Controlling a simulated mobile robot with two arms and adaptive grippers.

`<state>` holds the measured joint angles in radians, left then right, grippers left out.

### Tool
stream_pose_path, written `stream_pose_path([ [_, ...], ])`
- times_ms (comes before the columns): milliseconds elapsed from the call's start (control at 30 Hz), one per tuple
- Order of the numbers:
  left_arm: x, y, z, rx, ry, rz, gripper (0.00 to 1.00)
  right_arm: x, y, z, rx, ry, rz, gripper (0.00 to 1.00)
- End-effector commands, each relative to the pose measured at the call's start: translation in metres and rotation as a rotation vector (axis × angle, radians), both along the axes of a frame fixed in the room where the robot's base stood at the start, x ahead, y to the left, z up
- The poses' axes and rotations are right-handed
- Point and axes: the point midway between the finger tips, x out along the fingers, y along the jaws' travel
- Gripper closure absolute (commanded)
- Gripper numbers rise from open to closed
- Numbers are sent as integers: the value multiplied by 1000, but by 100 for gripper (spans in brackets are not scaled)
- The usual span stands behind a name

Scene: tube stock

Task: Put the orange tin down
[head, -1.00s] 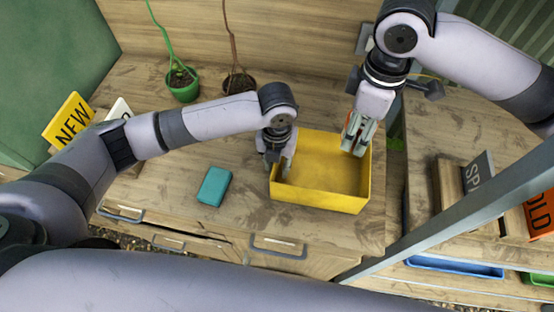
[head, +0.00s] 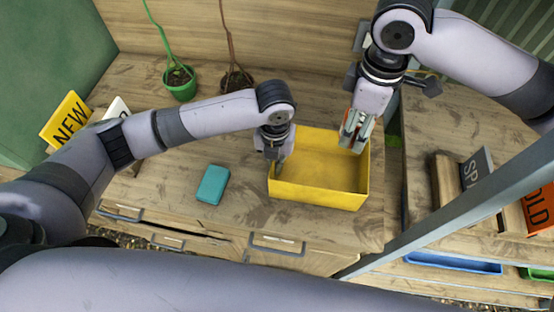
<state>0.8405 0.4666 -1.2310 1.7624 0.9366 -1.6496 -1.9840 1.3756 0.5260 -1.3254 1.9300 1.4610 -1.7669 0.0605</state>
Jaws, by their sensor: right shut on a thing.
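My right gripper (head: 354,141) points down over the right end of the yellow box (head: 319,200). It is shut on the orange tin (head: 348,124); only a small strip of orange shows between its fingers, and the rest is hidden. My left gripper (head: 279,161) is at the left wall of the yellow box. Its fingertips are partly hidden, so I cannot tell whether it is open or shut on the wall. The visible floor of the box is bare.
A teal block (head: 212,185) lies on the worktop left of the box. A green plant pot (head: 181,83) and a dark pot (head: 236,79) stand at the back. A yellow NEW sign (head: 68,121) is at the left. The worktop between pots and block is mostly clear.

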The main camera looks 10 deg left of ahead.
Motion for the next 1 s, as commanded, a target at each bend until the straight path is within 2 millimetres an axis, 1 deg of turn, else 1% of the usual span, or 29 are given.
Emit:
stream_pose_path([
  [67, 0, 0, 0, 0, 0, 0, 100, 0, 0, -5, 1, 2, 20, 85],
  [133, 0, 0, 0, 0, 0, 0, 100, 1, 0, -16, 1, 5, 71, 85],
  [300, 0, 0, 0, 0, 0, 0, 100, 1, -1, -54, 2, 6, 263, 85],
  [400, 0, 0, 0, 0, -1, 0, 100, 1, -1, -71, 3, 5, 357, 85],
  [500, 0, 0, 0, 0, -1, 0, 100, 0, -2, -87, 2, 4, 409, 85],
  [733, 0, 0, 0, 0, 0, 0, 100, 0, -2, -130, 1, 4, 423, 85],
  [800, 0, 0, 0, 0, 0, 0, 100, 0, -2, -139, 1, 2, 424, 85],
  [1000, 0, 0, 0, 0, 0, 0, 100, 0, -2, -154, 1, 1, 423, 85],
])
